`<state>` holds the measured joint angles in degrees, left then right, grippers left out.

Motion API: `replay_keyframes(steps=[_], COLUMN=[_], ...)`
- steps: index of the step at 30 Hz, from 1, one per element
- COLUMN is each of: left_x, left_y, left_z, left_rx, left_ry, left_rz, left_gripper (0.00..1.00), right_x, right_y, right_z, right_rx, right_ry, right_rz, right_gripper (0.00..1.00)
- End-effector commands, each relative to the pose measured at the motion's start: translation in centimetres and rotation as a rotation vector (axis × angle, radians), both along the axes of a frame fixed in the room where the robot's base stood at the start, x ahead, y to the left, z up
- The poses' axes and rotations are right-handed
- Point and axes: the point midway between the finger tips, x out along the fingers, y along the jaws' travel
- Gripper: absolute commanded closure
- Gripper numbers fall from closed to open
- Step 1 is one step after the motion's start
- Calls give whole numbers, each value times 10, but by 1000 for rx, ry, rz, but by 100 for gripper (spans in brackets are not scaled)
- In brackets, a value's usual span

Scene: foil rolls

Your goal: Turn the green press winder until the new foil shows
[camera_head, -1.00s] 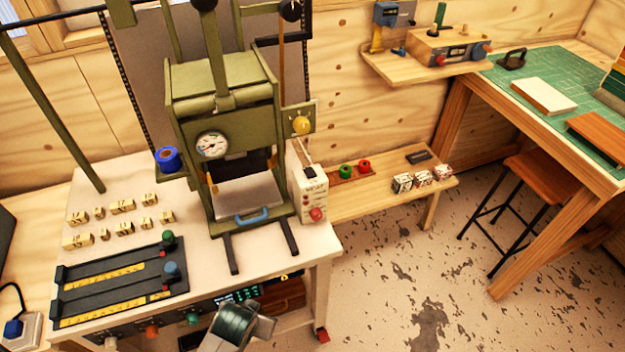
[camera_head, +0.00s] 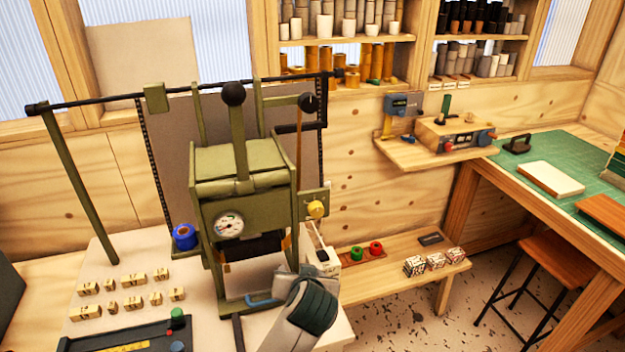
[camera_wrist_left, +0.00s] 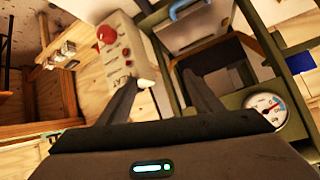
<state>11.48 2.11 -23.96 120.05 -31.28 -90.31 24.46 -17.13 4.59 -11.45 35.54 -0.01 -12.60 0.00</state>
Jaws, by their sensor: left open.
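The green press (camera_head: 240,165) stands on the pale bench, with a round gauge (camera_head: 229,225) on its front. A yellow knob (camera_head: 316,209) sits on a green plate at its right side. Dark foil (camera_head: 262,247) shows in the press opening below the gauge. My left arm comes up from the bottom in the head view, its gripper (camera_head: 308,280) in front of the press's lower right, below the knob. In the left wrist view the gripper's fingers (camera_wrist_left: 160,88) are apart with nothing held between them. The gauge (camera_wrist_left: 266,110) shows there; I cannot make out the knob. My right gripper is out of view.
A pale control box (camera_wrist_left: 118,50) with a red button stands right of the press, partly behind my arm. A blue roll (camera_head: 185,237) is at the press's left. Several small type blocks (camera_head: 130,277) lie on the bench. A low shelf (camera_head: 395,262) holds red and green rolls.

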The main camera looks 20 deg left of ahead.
Motion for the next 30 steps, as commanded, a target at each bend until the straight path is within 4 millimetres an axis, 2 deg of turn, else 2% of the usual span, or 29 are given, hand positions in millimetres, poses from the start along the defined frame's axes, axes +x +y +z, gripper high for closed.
replay_keyframes(steps=[1,3,5,9,13,18,21,24,30], left_x=[17,37,53,86,107,122,126,127,128], left_y=[-4,-8,-12,-21,-29,-39,-43,-45,-46], left_z=[21,48,74,139,196,263,291,306,310], left_rx=[11,22,33,60,80,99,107,111,112], left_ry=[-47,-107,-163,-304,-425,-567,-627,-660,-671], left_rz=[16,41,63,117,160,207,225,237,241], left_gripper=[41,41,41,41,41,41,41,41,41], right_x=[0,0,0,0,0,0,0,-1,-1], right_y=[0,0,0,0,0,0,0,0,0], right_z=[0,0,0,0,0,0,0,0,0], right_rx=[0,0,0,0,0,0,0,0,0], right_ry=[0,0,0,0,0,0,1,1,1], right_rz=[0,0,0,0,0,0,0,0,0], right_gripper=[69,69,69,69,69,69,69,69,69])
